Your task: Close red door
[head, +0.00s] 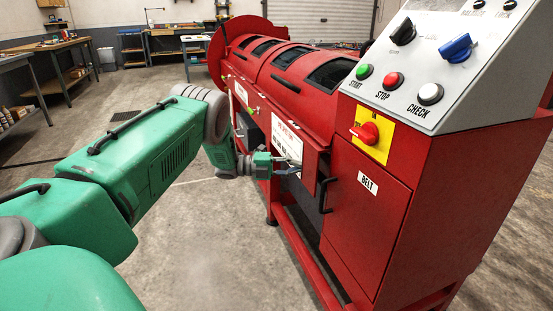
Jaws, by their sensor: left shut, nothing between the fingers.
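A red door (311,158) with a white label is on the front of the red machine (300,90), left of the panel marked BELT. It appears to stand out from the machine's front, with its right edge showing; how far it is open I cannot tell. My left gripper (291,168) is shut and empty, in front of the lower part of this door and its label. Whether it touches the door is unclear. A red panel marked BELT (362,220) with a black handle (325,195) looks flush with the machine. My right gripper is not in view.
A sloped grey control panel (440,65) with buttons and knobs tops the machine's right end. A yellow plate with a red switch (369,133) sits below it. Workbenches (60,65) stand at the back left. The concrete floor (190,220) before the machine is clear.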

